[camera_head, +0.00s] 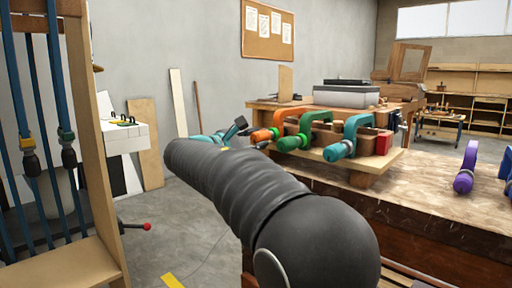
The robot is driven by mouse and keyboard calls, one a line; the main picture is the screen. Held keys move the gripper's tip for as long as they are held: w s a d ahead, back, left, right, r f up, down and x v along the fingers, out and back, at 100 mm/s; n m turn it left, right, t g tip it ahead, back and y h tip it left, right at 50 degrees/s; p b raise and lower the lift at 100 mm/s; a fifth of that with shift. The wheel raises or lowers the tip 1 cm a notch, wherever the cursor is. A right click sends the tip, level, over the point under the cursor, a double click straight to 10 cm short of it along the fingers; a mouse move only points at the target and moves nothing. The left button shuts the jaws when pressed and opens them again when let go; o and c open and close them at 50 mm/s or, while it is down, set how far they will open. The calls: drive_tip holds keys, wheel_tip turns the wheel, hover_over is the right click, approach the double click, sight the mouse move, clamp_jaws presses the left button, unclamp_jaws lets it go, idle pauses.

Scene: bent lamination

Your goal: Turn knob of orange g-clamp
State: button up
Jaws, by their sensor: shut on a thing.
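The orange g-clamp (306,116) sits on the bent wooden lamination at the near left end of the workbench. Its orange knob (261,136) points left toward my arm. My gripper (251,137), with dark and teal fingers, is at this knob and shut on it. The black arm in front hides part of the gripper, so the exact finger contact is hard to see.
A green knob (290,142) is close to the right of the orange one. A teal clamp (357,124) stands further right on the wooden form. A purple clamp (466,168) stands on the bench (430,208). A wooden rack (88,130) with blue bar clamps is at left.

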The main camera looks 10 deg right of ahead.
drive_tip(key=shift+m+b, duration=0.6)
drive_tip(key=shift+m, duration=0.4)
drive_tip(key=o, duration=1.2)
drive_tip(key=shift+c, duration=0.2)
drive_tip(key=v, duration=1.2)
